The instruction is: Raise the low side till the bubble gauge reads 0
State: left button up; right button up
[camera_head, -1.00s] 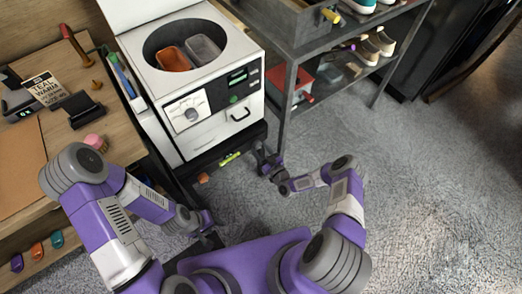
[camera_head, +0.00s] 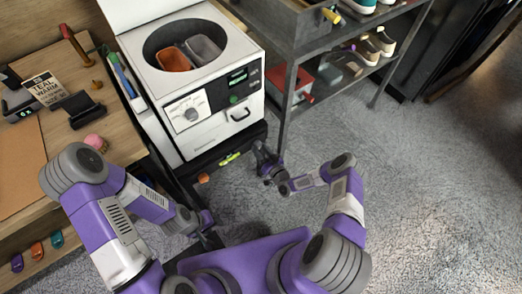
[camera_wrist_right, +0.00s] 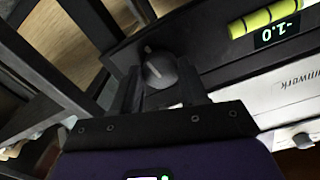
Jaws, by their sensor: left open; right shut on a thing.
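The white washing machine (camera_head: 205,105) stands on a dark base (camera_head: 190,172) in the head view. The bubble gauge (camera_head: 229,159) is on the base's front. A dark round knob (camera_wrist_right: 158,68) with a light mark is on the base. My right gripper (camera_wrist_right: 158,92) is shut on this knob, one finger on each side. It also shows at the base's right front corner in the head view (camera_head: 264,160). My left gripper (camera_head: 207,233) is open and low, partly hidden by my arm.
A metal shelf (camera_head: 312,50) with shoes stands close to the right of the machine. A wooden bench (camera_head: 25,185) is on the left. A small orange part (camera_head: 204,178) shows at the base's left front. The carpet (camera_head: 430,180) to the right is clear.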

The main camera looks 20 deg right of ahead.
jog(key=m, duration=1)
dwell(0.5)
jog(key=o, duration=1.1)
jog(key=shift+r, duration=0.1)
jog(key=shift+c, duration=0.2)
jog(key=p+v, duration=0.2)
jog(key=v, duration=0.5)
jog(key=shift+s, duration=0.3)
jog(key=shift+d+r, duration=0.1)
